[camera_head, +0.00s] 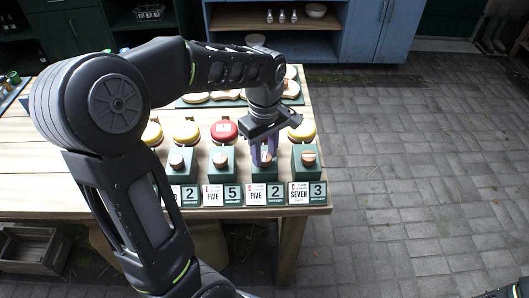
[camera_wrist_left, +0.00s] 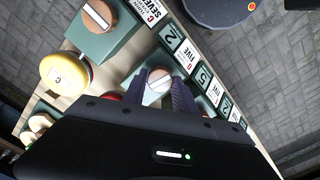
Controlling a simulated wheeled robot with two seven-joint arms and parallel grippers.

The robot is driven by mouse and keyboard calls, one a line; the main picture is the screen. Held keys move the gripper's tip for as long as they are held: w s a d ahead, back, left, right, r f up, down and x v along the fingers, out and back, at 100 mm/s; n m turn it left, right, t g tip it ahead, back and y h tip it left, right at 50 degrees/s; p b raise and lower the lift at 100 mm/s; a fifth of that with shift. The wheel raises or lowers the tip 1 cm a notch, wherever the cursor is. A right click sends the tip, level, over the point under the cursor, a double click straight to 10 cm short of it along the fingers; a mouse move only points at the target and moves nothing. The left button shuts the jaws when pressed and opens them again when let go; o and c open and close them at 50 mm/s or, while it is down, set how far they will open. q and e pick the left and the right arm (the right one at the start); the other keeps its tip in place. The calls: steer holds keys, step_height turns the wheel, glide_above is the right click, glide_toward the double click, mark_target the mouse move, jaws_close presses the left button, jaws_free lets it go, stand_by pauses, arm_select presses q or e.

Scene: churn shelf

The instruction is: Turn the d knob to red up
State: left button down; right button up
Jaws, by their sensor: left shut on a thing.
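The d knob is a round wooden knob with a pale bar across it (camera_wrist_left: 157,88), on a green block (camera_head: 264,174) beside the card marked FIVE (camera_head: 255,195). My left gripper (camera_head: 265,157) reaches down over this block from above. In the left wrist view its two purplish fingers (camera_wrist_left: 162,93) stand on either side of the knob, shut on it. A red dome (camera_wrist_left: 113,96) shows partly behind the knob's block in the wrist view. In the head view my gripper hides most of the knob, so its exact turn is hard to tell.
The c knob (camera_head: 308,158) sits close to the right, with a yellow dome (camera_head: 302,132) behind. More knobs on green blocks (camera_head: 221,160) stand to the left, with red and yellow domes behind. Number cards (camera_head: 231,195) line the table's front edge. Paved floor (camera_head: 430,170) is clear to the right.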

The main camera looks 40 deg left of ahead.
mark_target(264, 157)
arm_select(q)
steer(key=shift+n, duration=1.1)
steer(key=c, duration=1)
jaws_free()
steer(key=shift+o, duration=0.2)
steer(key=shift+r, duration=0.1)
step_height(264, 157, up, 8)
steer(key=shift+f+b, duration=0.2)
steer(key=shift+b, duration=0.2)
